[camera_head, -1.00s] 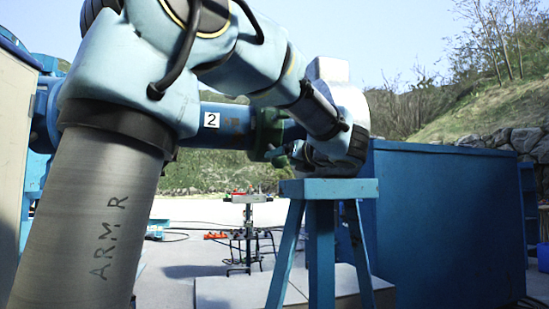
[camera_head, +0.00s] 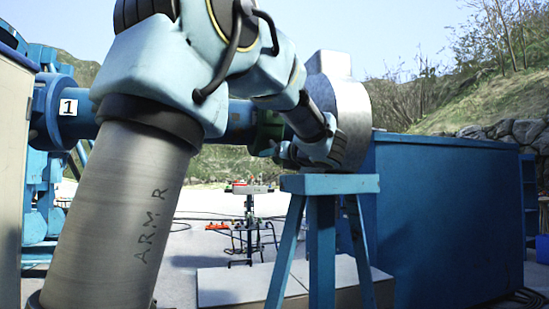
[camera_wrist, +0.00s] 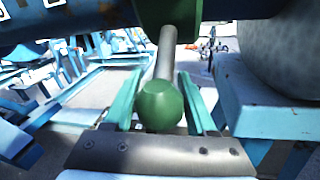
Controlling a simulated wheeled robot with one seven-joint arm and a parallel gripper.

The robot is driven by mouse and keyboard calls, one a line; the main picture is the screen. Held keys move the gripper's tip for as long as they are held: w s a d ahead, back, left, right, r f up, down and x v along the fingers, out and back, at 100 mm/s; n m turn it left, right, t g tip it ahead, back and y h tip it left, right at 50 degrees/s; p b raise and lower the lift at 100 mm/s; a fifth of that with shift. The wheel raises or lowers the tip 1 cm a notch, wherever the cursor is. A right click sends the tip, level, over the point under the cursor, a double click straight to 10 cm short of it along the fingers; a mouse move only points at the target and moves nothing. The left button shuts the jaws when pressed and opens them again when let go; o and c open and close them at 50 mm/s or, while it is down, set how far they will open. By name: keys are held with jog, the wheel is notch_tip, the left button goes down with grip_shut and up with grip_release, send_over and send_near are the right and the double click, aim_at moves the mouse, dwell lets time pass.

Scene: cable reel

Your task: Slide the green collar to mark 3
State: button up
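The green collar (camera_head: 269,128) sits around the blue horizontal pipe (camera_head: 240,116), close to the grey drum at the pipe's right end. In the wrist view the collar's underside (camera_wrist: 168,13) is at the top, with a grey rod (camera_wrist: 167,55) and a round green knob (camera_wrist: 162,105) on it. In the head view my wrist partly hides the collar. Mark 1 (camera_head: 68,107) shows at the pipe's left; mark 3 cannot be made out.
The grey drum (camera_head: 341,97) stands right of the collar, above a blue trestle (camera_head: 330,185). A large blue box (camera_head: 445,215) fills the right. A small stand with red-topped items (camera_head: 249,189) is on the ground behind. Below the pipe is open.

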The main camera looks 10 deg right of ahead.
grip_shut()
dwell(0.4)
